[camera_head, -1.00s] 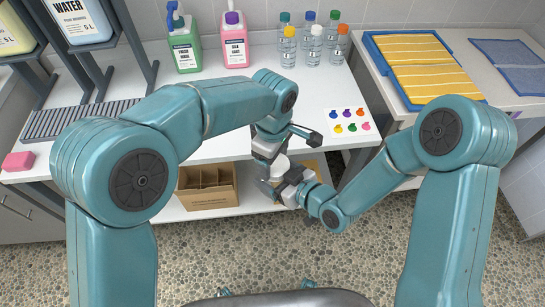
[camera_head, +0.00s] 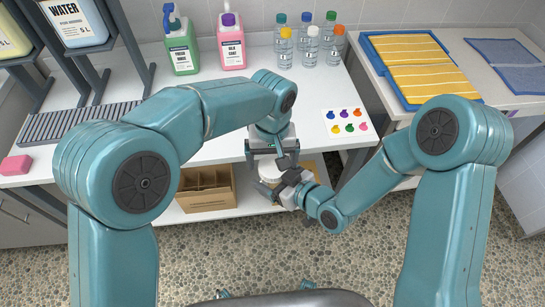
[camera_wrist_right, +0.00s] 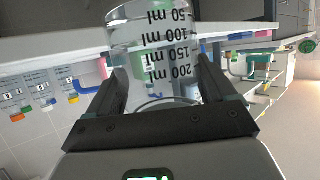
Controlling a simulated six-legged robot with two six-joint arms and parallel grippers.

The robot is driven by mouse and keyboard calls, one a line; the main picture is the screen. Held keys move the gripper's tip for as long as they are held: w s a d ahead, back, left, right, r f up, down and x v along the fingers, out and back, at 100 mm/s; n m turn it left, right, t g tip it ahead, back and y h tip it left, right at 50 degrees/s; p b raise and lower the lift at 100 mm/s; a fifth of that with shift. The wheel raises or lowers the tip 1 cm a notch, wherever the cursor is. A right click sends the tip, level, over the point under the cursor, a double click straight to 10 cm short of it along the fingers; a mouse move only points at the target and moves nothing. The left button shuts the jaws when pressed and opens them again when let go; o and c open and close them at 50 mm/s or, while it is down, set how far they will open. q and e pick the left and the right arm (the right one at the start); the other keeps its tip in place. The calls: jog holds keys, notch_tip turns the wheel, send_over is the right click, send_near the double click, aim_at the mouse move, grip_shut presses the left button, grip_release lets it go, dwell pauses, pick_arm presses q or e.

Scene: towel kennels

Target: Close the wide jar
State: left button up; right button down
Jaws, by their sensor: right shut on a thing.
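The wide jar (camera_wrist_right: 150,55) is clear, with black millilitre marks, in the right wrist view. My right gripper (camera_wrist_right: 160,95) is shut on it, one finger on each side. In the head view my right gripper (camera_head: 284,192) is below the bench's front edge, and a pale round shape (camera_head: 268,171) beside it looks like part of the jar. My left gripper (camera_head: 271,160) is just above that shape, pointing down, with its fingers apart. I cannot make out a lid, and the small space between the grippers is partly hidden.
A divided cardboard box (camera_head: 207,188) stands on the lower shelf to the left. Capped bottles (camera_head: 312,45), a green spray bottle (camera_head: 181,45) and a pink bottle (camera_head: 231,45) stand at the back. A sticker sheet (camera_head: 347,121) lies on the bench at the right.

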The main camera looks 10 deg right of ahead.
pick_arm(q)
jog(key=shift+r, duration=2.25)
jog(key=shift+c, duration=0.3)
jog(key=r+n, duration=0.1)
jog(key=n, duration=0.1)
jog(key=r+n, duration=0.2)
jog(key=n, duration=0.1)
jog(key=shift+s+r+n, duration=0.15)
jog(key=shift+s+n, duration=0.15)
jog(key=shift+f, duration=4.1)
